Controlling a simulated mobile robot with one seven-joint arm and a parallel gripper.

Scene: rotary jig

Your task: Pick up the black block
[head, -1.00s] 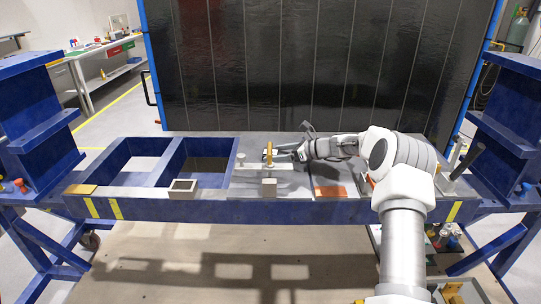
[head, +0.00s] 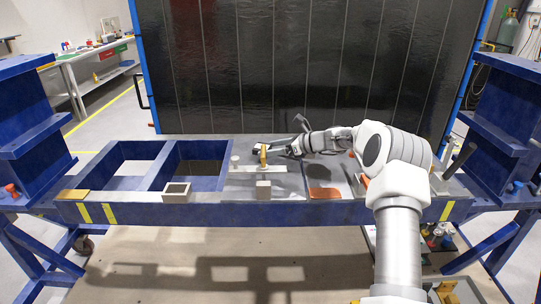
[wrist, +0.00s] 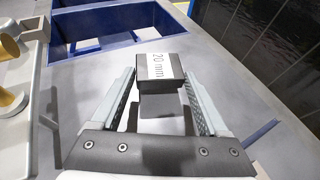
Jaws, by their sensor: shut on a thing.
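The black block (wrist: 158,66), with a white top label reading "20 mm", sits between the fingertips of my gripper (wrist: 160,84) in the wrist view. A dark shadow lies on the grey plate (wrist: 215,60) below and in front of the block; I cannot tell whether the block is clear of the plate. In the head view my gripper (head: 272,152) is over the grey top, behind the fixture with the brass post. The block is too small there to make out clearly.
The pale fixture (head: 262,167) with a brass post stands close in front of my gripper. Blue open bays (head: 196,164) lie to the left. A small square open box (head: 177,192) sits at the front edge. An orange-brown patch (head: 324,193) lies to the right. A dark panel (head: 300,70) rises behind.

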